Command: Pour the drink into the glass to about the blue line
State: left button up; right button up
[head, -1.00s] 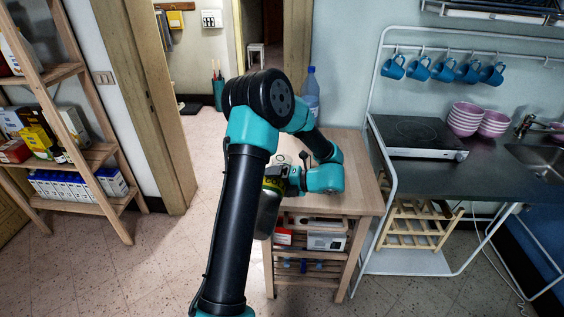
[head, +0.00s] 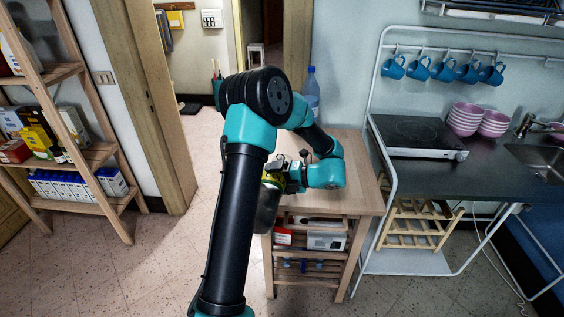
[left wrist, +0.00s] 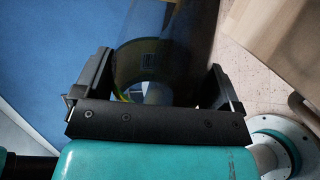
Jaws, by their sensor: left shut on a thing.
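My left gripper (head: 280,179) is shut on a bottle (head: 268,212) with a yellow-green band and a dark body below it. It holds the bottle at the left edge of the small wooden table, partly hidden by my arm. In the left wrist view the bottle (left wrist: 150,50) is see-through with a yellow-green band, and sits between the two black fingers of my gripper (left wrist: 155,75). I cannot make out the drink's level. The glass and its blue line cannot be made out in either view. My right gripper is not in view.
The wooden table (head: 352,185) has a mostly bare top, with a blue-tinted bottle (head: 311,90) at its back. A counter with a hob (head: 415,135) and pink bowls (head: 465,118) stands right. A stocked shelf (head: 95,155) stands left.

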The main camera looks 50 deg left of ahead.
pick_arm(q)
jog(key=shift+w+r+m, duration=0.1)
jog(key=shift+r+m, duration=0.4)
jog(key=shift+r, duration=0.25)
dwell(2.7)
jog(key=shift+f, duration=0.1)
